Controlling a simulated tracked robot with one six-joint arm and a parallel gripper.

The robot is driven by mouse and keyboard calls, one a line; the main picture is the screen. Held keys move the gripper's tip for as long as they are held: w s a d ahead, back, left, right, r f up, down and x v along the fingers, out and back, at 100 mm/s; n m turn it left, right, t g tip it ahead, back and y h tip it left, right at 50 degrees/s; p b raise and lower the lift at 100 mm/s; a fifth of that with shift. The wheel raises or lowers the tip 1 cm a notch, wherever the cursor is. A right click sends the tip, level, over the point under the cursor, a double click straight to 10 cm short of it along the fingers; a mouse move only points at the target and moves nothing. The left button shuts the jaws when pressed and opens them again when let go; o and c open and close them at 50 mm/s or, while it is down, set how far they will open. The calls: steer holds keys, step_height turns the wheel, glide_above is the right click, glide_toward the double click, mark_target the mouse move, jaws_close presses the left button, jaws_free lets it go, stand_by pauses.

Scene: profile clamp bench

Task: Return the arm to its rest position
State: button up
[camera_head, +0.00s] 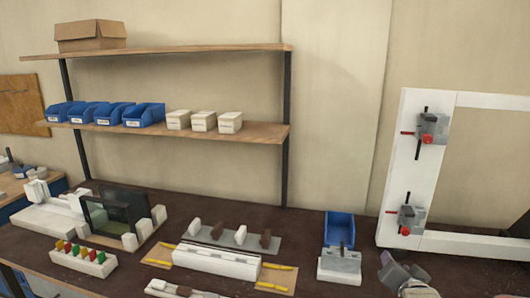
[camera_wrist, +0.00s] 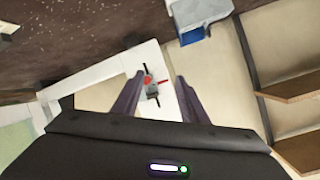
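My gripper (camera_wrist: 156,88) shows in the wrist view with its two dark fingers spread apart and nothing held between them. Beyond the gap, a grey clamp with a red knob (camera_wrist: 151,88) sits on the white profile frame (camera_wrist: 88,76). In the head view, a grey part of my arm (camera_head: 402,276) shows at the bottom right edge, in front of the frame. There the white frame (camera_head: 388,232) stands upright at the right and carries an upper clamp (camera_head: 431,128) and a lower clamp (camera_head: 408,216). My fingertips are not clear in the head view.
The dark bench (camera_head: 200,198) holds several white fixtures (camera_head: 217,262) and colored pieces (camera_head: 84,255). A wooden shelf (camera_head: 255,132) with blue bins and white boxes stands behind. Space above the bench's middle is clear.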

steer(key=s+a+r+n+g+y, duration=0.1)
steer(key=s+a+n+g+y, duration=0.1)
steer(key=s+a, duration=0.7)
steer(key=s+a+r+n+g+y, duration=0.1)
steer(key=s+a+n+g, duration=0.4)
steer(key=s, duration=0.8)
steer(key=a+r+n, duration=0.1)
steer(key=a+n, duration=0.1)
steer(key=a, duration=0.2)
steer(key=shift+y, duration=0.4)
steer(key=shift+s, duration=0.1)
steer(key=w+d+f+n+t+h, duration=0.1)
steer(key=w+d+f+t+h, duration=0.2)
steer(key=w+d, duration=1.2)
steer(key=w+d+f+n+t, duration=0.1)
steer(key=w+d+t, duration=0.1)
steer(key=d+t, duration=0.1)
steer(key=w+d+n+t, duration=0.2)
steer(key=w+d, duration=0.1)
steer(key=d, duration=0.1)
steer(key=w+d+f+n+t, duration=0.1)
steer(key=w+d+t, duration=0.1)
steer(key=d+t, duration=0.1)
steer(key=shift+w+d+f+t, duration=0.25)
steer(key=shift+d+f+t, duration=0.05)
steer(key=shift+d, duration=0.15)
steer(key=shift+w, duration=0.15)
